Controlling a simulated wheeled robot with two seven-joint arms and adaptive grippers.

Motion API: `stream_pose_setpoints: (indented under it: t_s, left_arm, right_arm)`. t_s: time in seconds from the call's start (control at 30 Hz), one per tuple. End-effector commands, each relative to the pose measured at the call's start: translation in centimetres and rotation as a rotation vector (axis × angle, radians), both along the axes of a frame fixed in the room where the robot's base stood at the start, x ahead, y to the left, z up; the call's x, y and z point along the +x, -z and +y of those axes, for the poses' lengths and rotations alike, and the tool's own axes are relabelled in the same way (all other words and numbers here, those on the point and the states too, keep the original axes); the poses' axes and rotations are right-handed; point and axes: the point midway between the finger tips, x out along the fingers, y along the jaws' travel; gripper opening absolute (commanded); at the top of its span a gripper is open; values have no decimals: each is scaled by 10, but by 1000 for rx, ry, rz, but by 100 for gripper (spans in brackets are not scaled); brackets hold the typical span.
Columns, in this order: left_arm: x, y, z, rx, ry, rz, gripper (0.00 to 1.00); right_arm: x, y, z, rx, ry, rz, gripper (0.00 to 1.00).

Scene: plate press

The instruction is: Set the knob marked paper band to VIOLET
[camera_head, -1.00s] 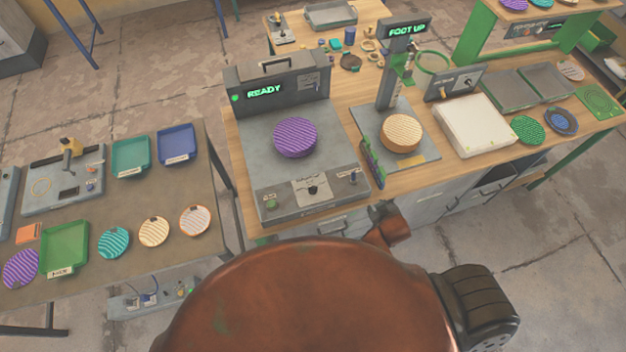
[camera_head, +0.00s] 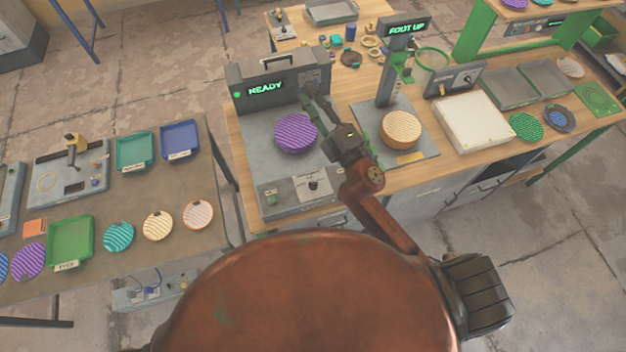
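The paper band marking is too small to read on any knob. A dark knob (camera_head: 313,185) sits on a pale plate at the front of the grey press. The press's back housing (camera_head: 245,99) has a lit READY display, with a small panel at its right partly behind my gripper. A purple ridged disc (camera_head: 292,134) lies on the press. My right gripper (camera_head: 309,92) is over the press's right side, beside the disc and near that small panel. Its finger opening is too small to judge, and contact is unclear. My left gripper is not in view.
Right of the press is a FOOT UP stand (camera_head: 408,27) with a cream disc (camera_head: 401,129). A grey control box (camera_head: 455,80) stands beyond it, behind a white block (camera_head: 471,122). The left table (camera_head: 120,268) holds trays and several discs.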

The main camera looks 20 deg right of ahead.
Motion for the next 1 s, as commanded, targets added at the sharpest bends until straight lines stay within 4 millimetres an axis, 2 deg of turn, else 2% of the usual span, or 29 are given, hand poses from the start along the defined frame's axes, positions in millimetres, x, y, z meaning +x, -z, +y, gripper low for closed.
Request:
stream_pose_setpoints:
  t_s: [0.03,0.07,0.1,0.17,0.2,0.27,0.3,0.37,0.4,0.47,0.5,0.57,0.6,0.7,0.8,0.9,1.0]
  left_arm:
    - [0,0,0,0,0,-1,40]
    - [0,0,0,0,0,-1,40]
    - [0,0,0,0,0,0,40]
    - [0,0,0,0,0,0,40]
    - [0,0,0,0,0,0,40]
    - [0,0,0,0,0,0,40]
    - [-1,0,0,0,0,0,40]
    - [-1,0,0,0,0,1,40]
    - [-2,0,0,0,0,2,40]
    - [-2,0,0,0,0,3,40]
    - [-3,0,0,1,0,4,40]
    - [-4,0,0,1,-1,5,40]
    - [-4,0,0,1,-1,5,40]
    - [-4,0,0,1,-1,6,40]
    - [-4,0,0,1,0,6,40]
    - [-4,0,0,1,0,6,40]
    - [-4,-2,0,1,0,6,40]
  right_arm:
    - [-5,-17,46,-131,-110,-109,27]
    - [-12,-21,73,-212,-175,-172,27]
    - [-23,-22,108,-322,-263,-249,27]
    - [-43,-12,155,-493,-398,-354,27]
    - [-56,2,183,-610,-489,-416,27]
    - [-75,33,214,-794,-625,-496,27]
    - [-86,60,229,-921,-717,-537,27]
    - [-98,104,239,-1112,-855,-581,27]
    - [-103,135,237,-1245,-946,-599,27]
    - [-104,181,222,-1442,-1079,-601,27]
    - [-102,209,205,-1568,-1164,-587,27]
    - [-94,243,173,-1747,-1279,-542,27]
    - [-88,260,148,-1855,-1347,-501,27]
    - [-71,284,89,-2069,-1483,-374,27]
    - [-59,291,44,-2207,-1570,-255,27]
    - [-53,292,18,-2278,-1617,-177,27]
    - [-51,297,9,-2300,-1635,-144,27]
